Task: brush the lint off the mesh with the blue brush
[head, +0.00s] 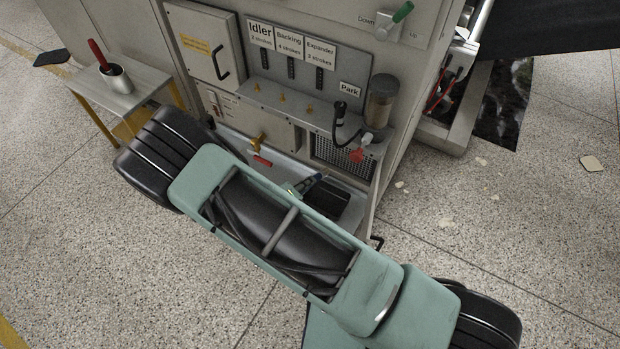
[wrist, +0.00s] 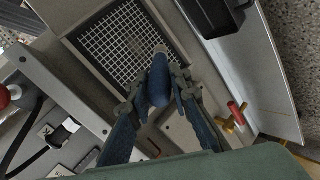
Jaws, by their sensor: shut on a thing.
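The blue brush (wrist: 158,82) is between the two fingers of my gripper (wrist: 159,92) in the wrist view, its rounded blue end showing. My gripper is shut on it. The mesh (wrist: 112,40) is a pale grid in a dark frame, beyond the brush in the wrist view. The brush overlaps its lower right edge, and I cannot tell whether it touches. A small greyish patch at the brush's far end may be lint or bristles. In the head view the mesh (head: 338,153) is low on the machine front, and my gripper (head: 306,186) is small and partly hidden by my arm.
A shelf (head: 290,104) with a canister (head: 381,100) and a red knob (head: 357,155) juts out above the mesh. A red-handled valve (head: 262,160) is left of it. A dark bin (head: 335,200) lies below. A side table (head: 150,79) holds a cup (head: 117,80).

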